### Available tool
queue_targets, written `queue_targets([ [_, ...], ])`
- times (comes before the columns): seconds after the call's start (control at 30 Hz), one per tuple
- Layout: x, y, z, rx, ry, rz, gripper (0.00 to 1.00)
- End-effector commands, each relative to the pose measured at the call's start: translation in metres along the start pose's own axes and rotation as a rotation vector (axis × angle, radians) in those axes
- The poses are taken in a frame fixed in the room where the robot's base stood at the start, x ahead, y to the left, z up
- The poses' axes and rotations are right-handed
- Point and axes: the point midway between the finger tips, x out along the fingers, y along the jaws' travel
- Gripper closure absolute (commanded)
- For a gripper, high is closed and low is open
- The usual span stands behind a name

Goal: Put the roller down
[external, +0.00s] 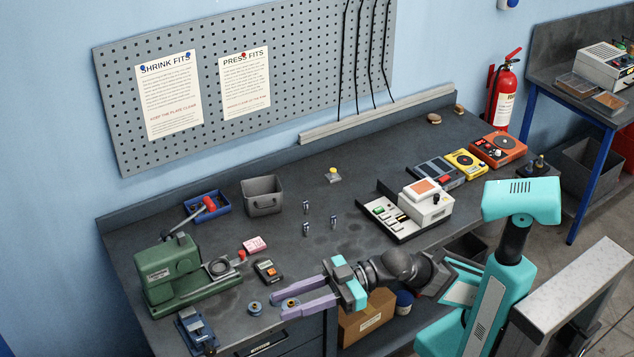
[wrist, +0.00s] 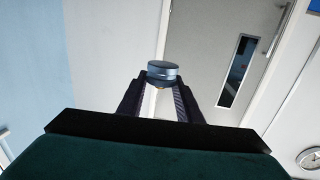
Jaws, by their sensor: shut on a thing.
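The roller (wrist: 163,72), a short blue-grey cylinder with a flat round top, sits at the fingertips of my gripper (wrist: 160,90) in the wrist view. In the external view my gripper (external: 276,306) reaches left, low over the bench's front edge, with two long lilac fingers. A blue-grey round piece with a dark centre (external: 255,308) shows just past the fingertips and looks like the roller. My gripper is shut on the roller. A small brass-coloured ring (external: 291,302) shows between the fingers; I cannot tell its height.
On the dark bench (external: 330,250), a green press (external: 170,270) stands left, with a blue vice (external: 195,330) in front. A handheld meter (external: 267,270) and pink pad (external: 255,244) lie behind the fingers. Small metal pins (external: 306,229) stand mid-bench. A grey bin (external: 263,195) stands behind.

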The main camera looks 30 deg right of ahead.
Motion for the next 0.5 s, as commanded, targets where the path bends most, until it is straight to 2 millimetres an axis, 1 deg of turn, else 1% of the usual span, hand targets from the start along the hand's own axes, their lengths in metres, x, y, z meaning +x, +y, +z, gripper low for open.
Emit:
queue_targets([
  [0.03, -0.001, 0.000, -0.012, 0.000, 0.001, 0.000, 0.92],
  [0.2, -0.001, 0.000, -0.023, 0.000, 0.001, 0.000, 0.92],
  [0.5, -0.001, 0.000, -0.025, 0.000, 0.001, 0.000, 0.92],
])
